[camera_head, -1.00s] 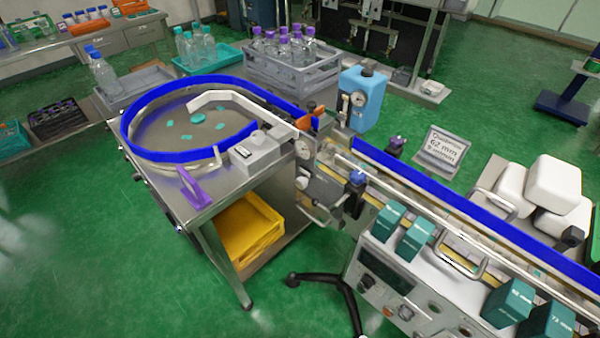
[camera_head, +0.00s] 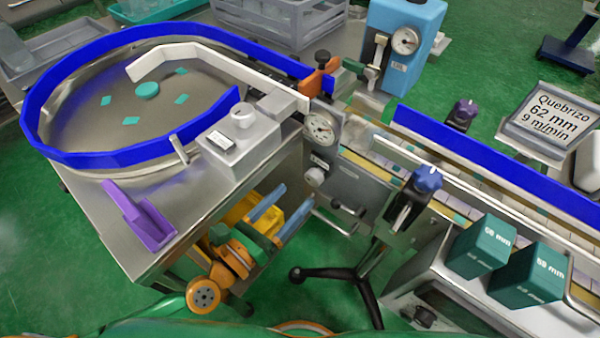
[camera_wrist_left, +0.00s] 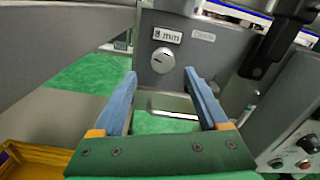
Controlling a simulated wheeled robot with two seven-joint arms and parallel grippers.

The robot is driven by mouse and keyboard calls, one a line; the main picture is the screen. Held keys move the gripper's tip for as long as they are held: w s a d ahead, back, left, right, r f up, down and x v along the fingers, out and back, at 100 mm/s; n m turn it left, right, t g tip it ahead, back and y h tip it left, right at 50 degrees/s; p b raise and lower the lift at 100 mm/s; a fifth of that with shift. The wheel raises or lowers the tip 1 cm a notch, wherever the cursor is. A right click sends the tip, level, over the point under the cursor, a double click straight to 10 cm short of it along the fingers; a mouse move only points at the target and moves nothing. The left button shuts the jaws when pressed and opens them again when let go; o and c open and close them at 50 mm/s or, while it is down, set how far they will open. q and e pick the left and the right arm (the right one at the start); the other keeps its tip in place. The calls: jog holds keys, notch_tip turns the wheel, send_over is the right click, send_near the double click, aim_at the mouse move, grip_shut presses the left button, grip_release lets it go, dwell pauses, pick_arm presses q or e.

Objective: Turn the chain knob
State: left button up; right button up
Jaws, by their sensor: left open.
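A round silver knob (camera_wrist_left: 163,60) with a dark slot sits on a grey panel in the left wrist view, under a small "mm" label. A small pale knob (camera_head: 315,176), likely the same one, shows below the dial gauge in the head view. My left gripper (camera_head: 295,198) is open and empty, its blue fingers pointing toward the panel. In the left wrist view its fingertips (camera_wrist_left: 160,74) stand either side of the knob, apparently short of it. My right gripper is out of view.
A metal handle (camera_wrist_left: 172,105) lies below the knob. A blue star knob (camera_head: 428,179) on a dark clamp stands to the right. A yellow bin (camera_head: 240,208) is behind my gripper.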

aim_at(311, 181)
pick_arm(q)
jog(key=p+x, duration=0.1)
jog(key=x, duration=0.3)
jog(key=shift+w+d+r, duration=0.1)
jog(key=shift+d+r, duration=0.1)
jog(key=shift+d, duration=0.2)
jog(key=shift+w+d+f, duration=0.15)
jog(key=shift+w, duration=0.15)
grip_shut()
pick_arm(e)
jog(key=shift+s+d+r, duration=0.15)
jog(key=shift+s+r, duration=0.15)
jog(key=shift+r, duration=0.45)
pick_arm(q)
jog(key=shift+m, duration=0.3)
